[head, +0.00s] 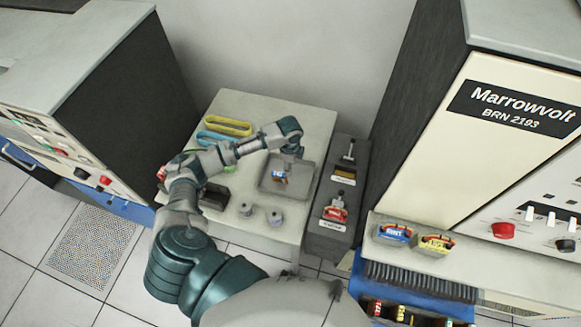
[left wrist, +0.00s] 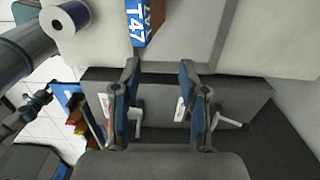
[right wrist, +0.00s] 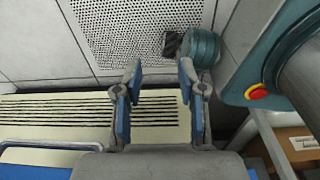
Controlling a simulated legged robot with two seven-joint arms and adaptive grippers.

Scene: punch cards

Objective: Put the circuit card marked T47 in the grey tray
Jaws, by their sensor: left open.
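The grey tray (head: 308,185) sits on the pale table, right of its middle. A blue card with an orange-brown edge (head: 279,177) stands inside the tray, towards its left side. In the left wrist view this card (left wrist: 138,24) reads T47 and is cut off by the top edge. My left gripper (head: 291,154) is just above the tray's far part. In the left wrist view its fingers (left wrist: 160,68) are apart with nothing between them, and the card is apart from them. My right gripper (right wrist: 160,75) is open and empty over the floor.
Two spools (head: 260,213) and a dark box (head: 214,196) stand on the table (head: 233,230). Yellow (head: 228,126) and blue loops lie behind. A dark lever unit (head: 342,190) borders the table's right. Blue (head: 394,234) and yellow cards (head: 437,244) sit on the right machine's ledge.

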